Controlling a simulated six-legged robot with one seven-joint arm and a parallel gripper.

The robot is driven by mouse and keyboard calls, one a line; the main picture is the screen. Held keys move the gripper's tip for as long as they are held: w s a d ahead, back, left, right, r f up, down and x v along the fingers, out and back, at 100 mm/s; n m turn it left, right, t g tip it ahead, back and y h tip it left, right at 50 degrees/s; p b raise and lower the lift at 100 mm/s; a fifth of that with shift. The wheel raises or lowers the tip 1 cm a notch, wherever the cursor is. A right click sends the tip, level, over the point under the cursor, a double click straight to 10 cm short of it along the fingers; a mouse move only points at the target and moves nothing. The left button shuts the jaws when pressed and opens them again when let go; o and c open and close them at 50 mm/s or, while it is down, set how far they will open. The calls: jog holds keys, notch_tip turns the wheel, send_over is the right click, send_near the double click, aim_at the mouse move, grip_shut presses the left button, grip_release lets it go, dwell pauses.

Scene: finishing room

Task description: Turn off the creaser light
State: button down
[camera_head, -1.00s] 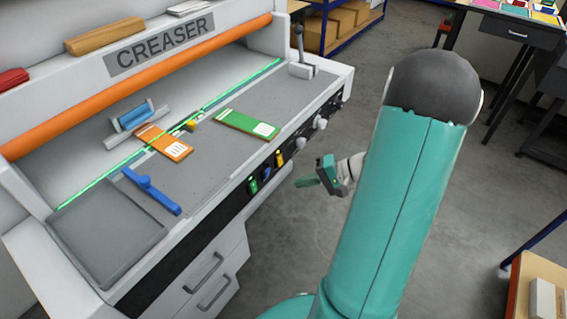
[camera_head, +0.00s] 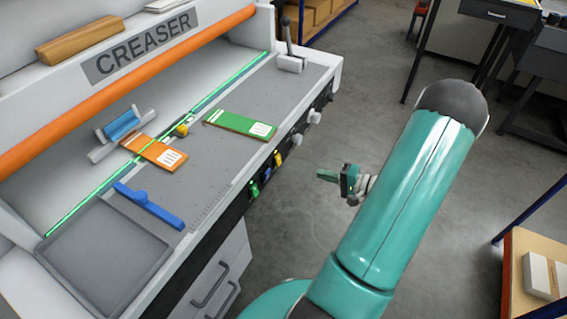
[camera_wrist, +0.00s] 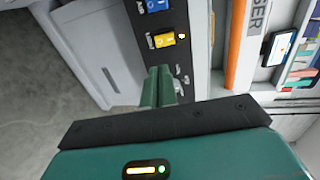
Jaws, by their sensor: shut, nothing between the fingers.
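The creaser (camera_head: 215,145) stands at the left in the head view, with a lit green line (camera_head: 100,190) across its bed. Its dark front panel carries a green switch (camera_head: 254,190), a yellow switch (camera_head: 278,160) and pale round knobs (camera_head: 314,117). The wrist view shows a blue switch (camera_wrist: 155,5) and the yellow switch (camera_wrist: 163,40) beyond the fingers, with small knobs (camera_wrist: 180,78) partly behind them. My gripper (camera_head: 320,175) is shut and empty, in the air to the right of the panel, apart from it. Its closed fingers also show in the wrist view (camera_wrist: 160,70).
On the bed lie an orange card (camera_head: 155,150), a green card (camera_head: 240,125), a blue tool (camera_head: 150,207) and a grey tray (camera_head: 105,250). A lever (camera_head: 288,50) stands at the far end. Drawers (camera_head: 215,280) sit below. Open floor (camera_head: 330,90) lies to the right.

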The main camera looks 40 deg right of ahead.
send_near(280, 163)
jog(key=x, duration=0.6)
jog(key=shift+w+a, duration=0.2)
jog(key=shift+w, duration=0.15)
dwell(0.3)
jog(key=shift+f, duration=0.1)
jog(key=shift+w+a+f+t, duration=0.15)
jog(key=shift+w+t, duration=0.1)
jog(key=shift+t, duration=0.15)
jog(key=shift+w, duration=0.1)
